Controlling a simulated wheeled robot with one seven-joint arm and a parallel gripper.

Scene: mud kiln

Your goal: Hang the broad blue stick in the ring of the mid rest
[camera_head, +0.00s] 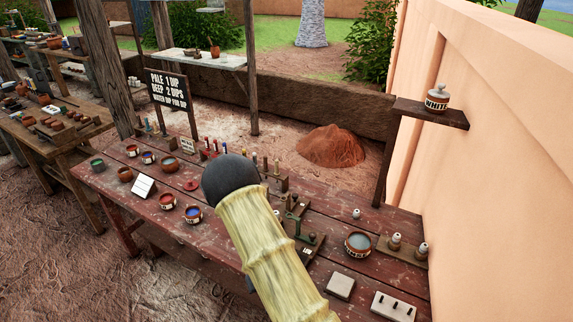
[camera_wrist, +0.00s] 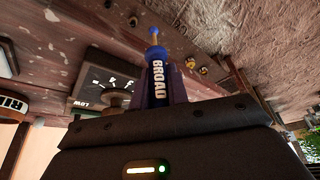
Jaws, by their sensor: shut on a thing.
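The broad blue stick (camera_wrist: 157,54), with white BROAD lettering on its dark handle and a blue tip, is held between the fingers of my gripper (camera_wrist: 160,92) in the wrist view. The tip points to the top of that picture. A rest marked LOW (camera_wrist: 92,88) lies left of the stick there. In the head view, small metal stands (camera_head: 296,212) are partly hidden beside my arm. I cannot tell which is the mid rest, and its ring does not show clearly. My gripper and the stick are hidden behind my arm in the head view.
The reddish plank table (camera_head: 333,226) holds a grey-filled bowl (camera_head: 358,244), white stoppered jars (camera_head: 395,241), a pale block (camera_head: 341,286) and a pegged block (camera_head: 393,306). Small dip pots (camera_head: 194,213) stand left. Upright sticks (camera_head: 265,163) line the back. A wall (camera_head: 480,150) bounds the right.

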